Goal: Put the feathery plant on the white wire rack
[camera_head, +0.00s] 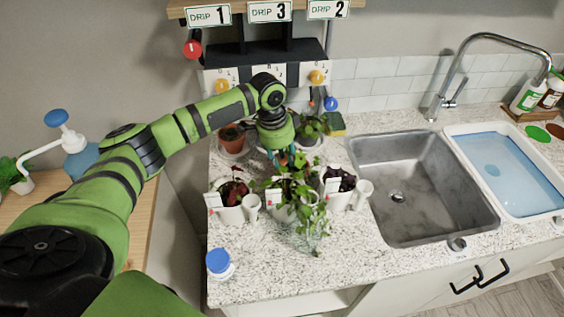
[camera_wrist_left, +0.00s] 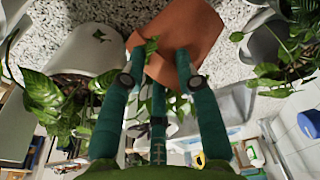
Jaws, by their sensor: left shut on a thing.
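My left gripper (camera_head: 281,155) reaches down among the potted plants on the speckled counter. In the left wrist view its teal fingers (camera_wrist_left: 161,62) are shut on a terracotta pot (camera_wrist_left: 185,35). The pot looks tilted in that view, and only a few small leaves show beside it. The plant in it is mostly hidden, so I cannot tell whether it is the feathery one. In the head view the held pot is largely hidden behind the gripper and a leafy trailing plant (camera_head: 297,186). I cannot make out a white wire rack. My right gripper is not in view.
White pots with a dark red plant (camera_head: 234,190) and a purple plant (camera_head: 340,178) stand close to the gripper. Another terracotta pot (camera_head: 232,139) is behind left. A blue-capped jar (camera_head: 220,262) stands at the front.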

